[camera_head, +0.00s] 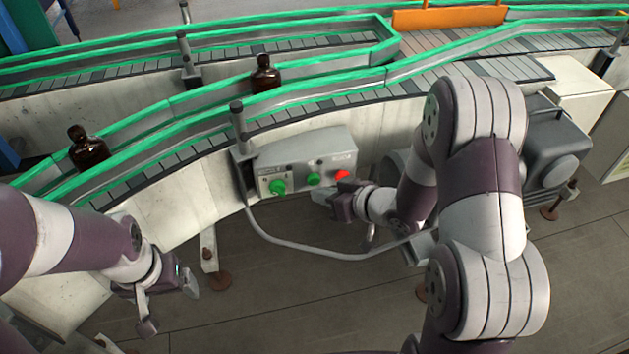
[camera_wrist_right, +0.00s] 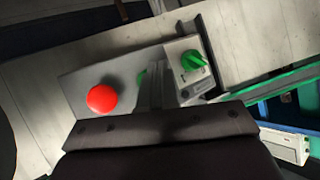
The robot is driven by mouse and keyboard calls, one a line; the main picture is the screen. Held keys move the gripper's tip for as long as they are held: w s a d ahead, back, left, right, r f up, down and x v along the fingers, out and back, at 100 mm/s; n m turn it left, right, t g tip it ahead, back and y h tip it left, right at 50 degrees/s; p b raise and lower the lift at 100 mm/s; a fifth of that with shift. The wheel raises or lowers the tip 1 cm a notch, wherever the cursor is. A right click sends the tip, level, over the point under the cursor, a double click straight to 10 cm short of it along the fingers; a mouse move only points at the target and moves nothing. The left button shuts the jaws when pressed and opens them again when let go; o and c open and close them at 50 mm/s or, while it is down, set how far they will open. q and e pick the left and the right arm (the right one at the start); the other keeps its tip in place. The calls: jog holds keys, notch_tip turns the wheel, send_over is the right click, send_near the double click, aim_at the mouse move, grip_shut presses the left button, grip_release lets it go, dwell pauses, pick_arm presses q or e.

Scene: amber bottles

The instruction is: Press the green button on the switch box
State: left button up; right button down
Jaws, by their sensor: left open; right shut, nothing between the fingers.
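The grey switch box (camera_head: 310,150) is mounted on the side of the conveyor. Its face carries a green rotary knob (camera_head: 278,187) at left, a green button (camera_head: 313,179) in the middle and a red button (camera_head: 342,175) at right. My right gripper (camera_head: 321,197) is shut and empty, its tips close to the box, just below the green button. In the right wrist view the shut fingers (camera_wrist_right: 155,85) hide most of the green button (camera_wrist_right: 142,77); I cannot tell whether they touch it. My left gripper (camera_head: 169,305) is open and empty, low at the left.
A grey cable (camera_head: 300,246) loops below the box. Amber bottles (camera_head: 265,74) (camera_head: 88,148) stand on the green-railed conveyor (camera_head: 215,120). A grey motor-like unit (camera_head: 550,150) is at right, beyond my right arm. The floor below the box is mostly free.

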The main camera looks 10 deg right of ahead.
jog(key=shift+w, duration=0.2)
jog(key=shift+w, duration=0.25)
jog(key=shift+w+p, duration=0.45)
dwell(0.9)
jog(key=shift+s, duration=0.9)
jog(key=s, duration=0.5)
jog(key=shift+p, duration=0.4)
